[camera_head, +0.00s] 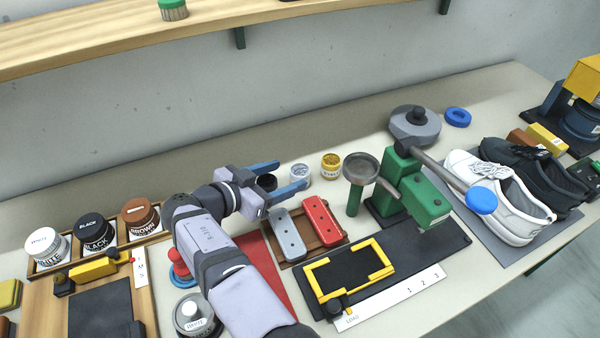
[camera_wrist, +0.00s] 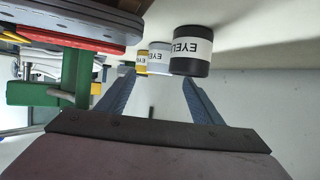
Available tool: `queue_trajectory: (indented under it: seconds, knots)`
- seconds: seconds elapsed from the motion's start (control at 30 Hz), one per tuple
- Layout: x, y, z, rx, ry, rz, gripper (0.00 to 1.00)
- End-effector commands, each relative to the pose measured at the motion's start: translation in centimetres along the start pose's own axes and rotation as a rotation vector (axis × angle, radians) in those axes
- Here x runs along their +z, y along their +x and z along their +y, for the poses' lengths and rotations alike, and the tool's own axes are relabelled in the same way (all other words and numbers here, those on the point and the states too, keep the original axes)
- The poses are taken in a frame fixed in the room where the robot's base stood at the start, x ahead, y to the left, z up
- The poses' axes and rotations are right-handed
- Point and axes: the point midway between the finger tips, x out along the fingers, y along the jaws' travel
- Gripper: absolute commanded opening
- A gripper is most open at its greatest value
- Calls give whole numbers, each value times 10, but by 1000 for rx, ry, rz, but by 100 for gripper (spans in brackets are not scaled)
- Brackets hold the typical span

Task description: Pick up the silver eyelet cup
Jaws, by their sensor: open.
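The silver eyelet cup (camera_head: 299,173) is a small pale labelled cup on the bench, just beyond my fingertips in the head view. It stands between a black eyelet cup (camera_head: 267,182) and a gold eyelet cup (camera_head: 330,165). In the wrist view the silver cup (camera_wrist: 158,58) shows behind the nearer black cup (camera_wrist: 190,52), which partly covers it, with the gold cup (camera_wrist: 141,62) farther back. My gripper (camera_head: 293,172) is open and empty, its two blue fingers apart and pointing toward the silver cup. It also shows in the wrist view (camera_wrist: 158,79). I cannot tell the fingers' exact height.
A green press (camera_head: 425,203) with a round dish (camera_head: 361,168) stands right of the cups. A tray with grey (camera_head: 289,235) and red (camera_head: 321,222) pieces lies in front. The wall (camera_head: 300,80) is behind; the bench strip behind the cups is clear.

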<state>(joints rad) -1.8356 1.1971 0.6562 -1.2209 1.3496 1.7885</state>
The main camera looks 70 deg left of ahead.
Motion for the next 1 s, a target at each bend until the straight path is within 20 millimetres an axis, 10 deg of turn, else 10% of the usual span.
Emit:
queue_trajectory:
  seconds: [1.0]
  knots:
    - [2, 65, 1, -1, 0, -1, 60]
